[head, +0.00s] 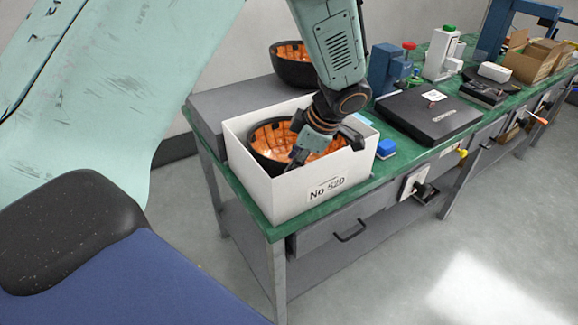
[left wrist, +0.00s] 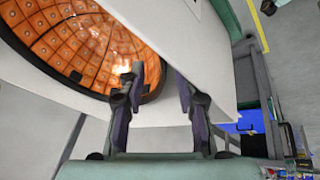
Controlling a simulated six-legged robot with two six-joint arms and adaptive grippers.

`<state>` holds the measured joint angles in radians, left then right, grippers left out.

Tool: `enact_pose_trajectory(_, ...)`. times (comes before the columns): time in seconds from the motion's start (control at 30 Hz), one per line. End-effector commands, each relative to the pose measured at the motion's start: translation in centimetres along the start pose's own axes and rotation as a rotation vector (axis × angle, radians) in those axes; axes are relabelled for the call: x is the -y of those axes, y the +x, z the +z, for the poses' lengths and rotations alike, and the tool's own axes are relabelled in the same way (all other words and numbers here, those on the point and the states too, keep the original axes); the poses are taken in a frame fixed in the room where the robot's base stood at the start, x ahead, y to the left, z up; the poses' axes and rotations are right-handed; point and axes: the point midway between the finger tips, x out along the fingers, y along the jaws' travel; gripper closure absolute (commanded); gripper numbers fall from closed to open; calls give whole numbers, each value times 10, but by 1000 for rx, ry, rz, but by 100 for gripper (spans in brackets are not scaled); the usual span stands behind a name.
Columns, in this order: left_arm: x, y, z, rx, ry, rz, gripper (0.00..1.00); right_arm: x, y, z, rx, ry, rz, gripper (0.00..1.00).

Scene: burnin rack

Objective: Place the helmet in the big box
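The big box is the white open box (head: 330,190) marked "No 520" at the near end of the green bench. A helmet (head: 268,140), dark-rimmed with an orange padded inside, sits in it, opening upward. In the left wrist view the helmet (left wrist: 75,45) fills the upper left, beside the white box wall (left wrist: 222,75). My left gripper (head: 297,155) reaches down over the helmet inside the box. In the left wrist view its fingers (left wrist: 160,82) are apart, near the helmet's rim; contact is unclear. My right gripper is not in view.
A second, similar helmet (head: 292,66) stands on a grey block (head: 245,105) behind the box. A blue block (head: 386,148), a black flat case (head: 430,115) and cardboard boxes (head: 530,62) lie along the bench to the right. The floor in front is clear.

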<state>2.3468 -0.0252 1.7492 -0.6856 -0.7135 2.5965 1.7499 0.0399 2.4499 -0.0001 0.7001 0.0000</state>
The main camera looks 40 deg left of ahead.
Motion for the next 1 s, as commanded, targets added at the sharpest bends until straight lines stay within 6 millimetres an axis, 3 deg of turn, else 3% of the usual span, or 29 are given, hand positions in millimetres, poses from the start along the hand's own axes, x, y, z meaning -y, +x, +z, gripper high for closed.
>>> enact_pose_trajectory(0.2,-1,-46,0,-1,-1,3,67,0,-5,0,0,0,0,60)
enact_pose_trajectory(0.4,0,-68,0,-1,0,1,67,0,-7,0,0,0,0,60)
enact_pose_trajectory(1.0,0,-72,0,-1,0,-1,67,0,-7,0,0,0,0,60)
